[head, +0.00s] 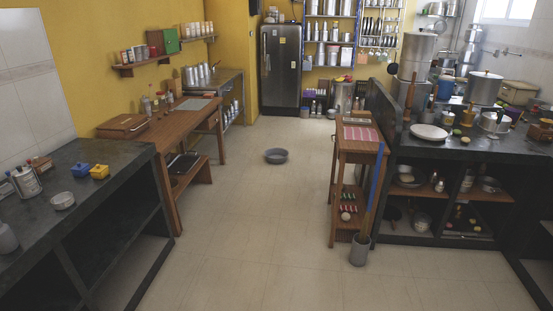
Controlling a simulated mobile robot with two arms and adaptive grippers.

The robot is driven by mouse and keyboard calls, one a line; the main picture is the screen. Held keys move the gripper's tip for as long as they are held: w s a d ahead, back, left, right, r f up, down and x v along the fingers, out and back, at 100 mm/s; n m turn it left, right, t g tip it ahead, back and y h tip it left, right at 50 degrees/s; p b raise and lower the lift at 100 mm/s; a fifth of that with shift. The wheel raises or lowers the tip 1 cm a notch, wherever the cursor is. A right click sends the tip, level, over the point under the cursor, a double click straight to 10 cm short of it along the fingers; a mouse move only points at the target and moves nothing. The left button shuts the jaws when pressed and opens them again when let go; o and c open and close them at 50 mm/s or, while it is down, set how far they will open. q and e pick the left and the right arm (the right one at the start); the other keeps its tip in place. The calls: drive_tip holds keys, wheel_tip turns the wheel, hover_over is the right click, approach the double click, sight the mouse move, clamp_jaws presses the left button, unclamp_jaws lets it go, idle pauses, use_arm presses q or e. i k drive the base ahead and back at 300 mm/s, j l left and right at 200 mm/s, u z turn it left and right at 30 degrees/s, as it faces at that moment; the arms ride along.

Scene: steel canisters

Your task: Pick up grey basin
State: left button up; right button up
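The grey basin (276,155) lies on the tiled floor near the middle of the head view. It is a shallow round bowl, upright with its opening facing up, and looks empty. It stands apart from the furniture on both sides. Neither of my grippers shows in the head view, so their state cannot be seen.
Clear floor (255,220) surrounds the basin. A wooden table (165,130) and a dark counter (90,190) stand on the left. A small wooden stand (347,150), a grey bucket (359,250) and a dark counter (450,150) are on the right. A fridge (281,70) stands behind.

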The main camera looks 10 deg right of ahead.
sight(274, 156)
drive_tip(key=i+z, duration=0.2)
drive_tip(key=i+u, duration=0.15)
drive_tip(key=i, duration=2.55)
drive_tip(key=i+j, duration=0.1)
drive_tip(key=i, duration=0.55)
drive_tip(key=i+j+z, duration=0.1)
drive_tip(key=i, duration=0.55)
drive_tip(key=i+j, duration=0.1)
drive_tip(key=i, duration=0.55)
drive_tip(key=i+l+z, duration=0.15)
drive_tip(key=i+z, duration=0.2)
drive_tip(key=i, duration=0.2)
drive_tip(key=i+z, duration=0.3)
drive_tip(key=i, duration=0.25)
drive_tip(key=i+j+z, duration=0.15)
drive_tip(key=i+z, duration=0.2)
drive_tip(key=i, duration=0.25)
drive_tip(key=i+j+z, duration=0.3)
drive_tip(key=i, duration=0.2)
drive_tip(key=i+l+z, duration=0.1)
drive_tip(key=i, duration=0.55)
drive_tip(key=i+l+z, duration=0.1)
drive_tip(key=i+l, duration=0.2)
drive_tip(key=i, duration=0.4)
